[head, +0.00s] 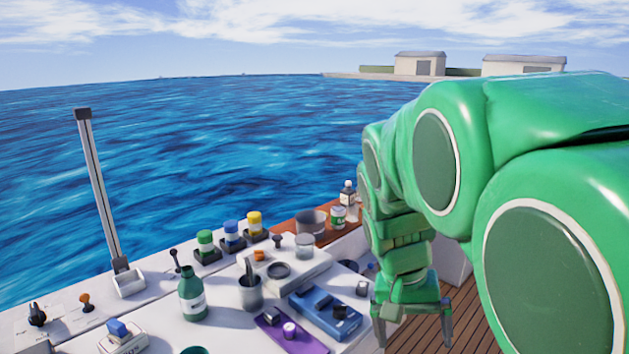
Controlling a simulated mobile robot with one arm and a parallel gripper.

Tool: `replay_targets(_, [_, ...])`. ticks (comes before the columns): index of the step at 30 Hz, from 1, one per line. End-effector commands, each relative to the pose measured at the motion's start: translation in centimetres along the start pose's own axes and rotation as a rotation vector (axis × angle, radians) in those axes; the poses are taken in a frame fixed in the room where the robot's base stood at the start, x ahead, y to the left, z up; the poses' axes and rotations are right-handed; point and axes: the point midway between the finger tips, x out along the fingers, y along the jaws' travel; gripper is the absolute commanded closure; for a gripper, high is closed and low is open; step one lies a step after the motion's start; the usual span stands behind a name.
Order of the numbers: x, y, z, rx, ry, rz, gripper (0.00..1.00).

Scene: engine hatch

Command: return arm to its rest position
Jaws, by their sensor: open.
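My gripper (412,330) hangs at the lower right at the end of my green arm. It points down with its two grey fingers spread apart and nothing visible between them. It is to the right of the white worktop (225,325), in front of the wooden deck boards. My arm comes in from the right edge and covers much of the right side of the view.
The worktop carries a green bottle (193,294), a grey cup (250,292) with tools, a blue case (325,312), a purple tray (307,342) and several coloured-lid jars. A tall grey post (97,190) stands at left. Wooden deck (465,318) shows beside my gripper.

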Motion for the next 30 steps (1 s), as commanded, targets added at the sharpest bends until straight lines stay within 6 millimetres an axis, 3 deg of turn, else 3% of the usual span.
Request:
replay_targets(11, [1.3, -0.4, 9.5, -0.211, -0.058, -0.214, 0.00])
replay_targets(18, [4.2, 1.1, 15.2, -0.263, -0.079, -0.230, 0.00])
replay_targets(24, [6.2, 2.2, 18.1, -0.276, -0.090, -0.217, 0.00])
replay_targets(30, [6.4, 2.3, 18.4, -0.278, -0.091, -0.216, 0.00])
